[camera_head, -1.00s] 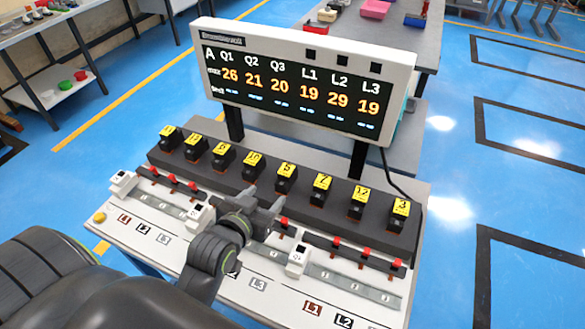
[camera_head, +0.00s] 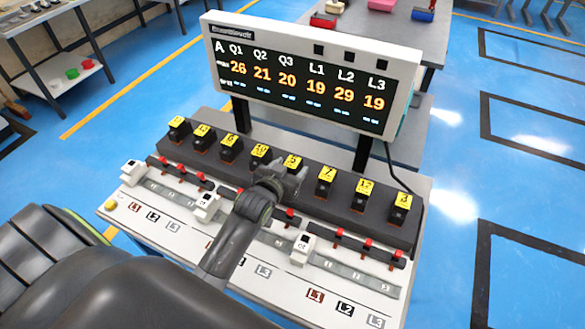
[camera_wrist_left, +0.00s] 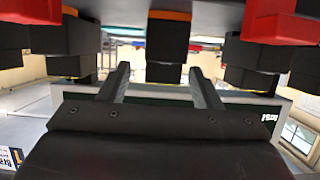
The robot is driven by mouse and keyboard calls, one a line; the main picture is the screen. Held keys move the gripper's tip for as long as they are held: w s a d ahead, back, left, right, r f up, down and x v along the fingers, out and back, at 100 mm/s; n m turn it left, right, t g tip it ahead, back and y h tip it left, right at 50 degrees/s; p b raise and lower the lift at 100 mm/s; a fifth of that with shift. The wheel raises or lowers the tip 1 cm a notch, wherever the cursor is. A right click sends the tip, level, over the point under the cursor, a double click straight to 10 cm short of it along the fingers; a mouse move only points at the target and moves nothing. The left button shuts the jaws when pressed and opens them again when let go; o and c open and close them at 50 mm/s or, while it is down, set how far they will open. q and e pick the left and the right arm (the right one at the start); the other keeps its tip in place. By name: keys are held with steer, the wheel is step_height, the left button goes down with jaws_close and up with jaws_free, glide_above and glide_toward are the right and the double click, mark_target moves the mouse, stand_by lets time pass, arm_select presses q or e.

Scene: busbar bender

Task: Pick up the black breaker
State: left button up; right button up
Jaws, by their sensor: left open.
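Several black breakers with yellow numbered tops stand in a row on a dark raised strip. One labelled 5 (camera_head: 292,162) is just behind my left gripper (camera_head: 287,180), which partly covers it. The breaker labelled 10 (camera_head: 260,151) is just to its left. In the left wrist view, which looks upside down, the left gripper (camera_wrist_left: 161,84) is open, with its two fingers apart. A black breaker (camera_wrist_left: 167,45) shows between and beyond the fingertips, with other breakers on both sides. I see no contact with it. My right gripper is not in view.
A lit display panel (camera_head: 308,75) stands behind the row on dark posts. In front are a rail with red pieces (camera_head: 368,244), white blocks (camera_head: 303,248) and grey bars (camera_head: 352,275) on a white bench top. Blue floor lies open to the right.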

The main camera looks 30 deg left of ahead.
mark_target(295, 163)
arm_select(q)
steer(key=shift+f+p+x, duration=0.1)
steer(key=shift+p+x, duration=0.15)
steer(key=shift+x, duration=0.95)
steer(key=shift+f+p+x, duration=0.15)
steer(key=shift+p+x, duration=0.1)
steer(key=shift+x, duration=0.95)
steer(key=shift+s+a, duration=0.1)
steer(key=c, duration=1.1)
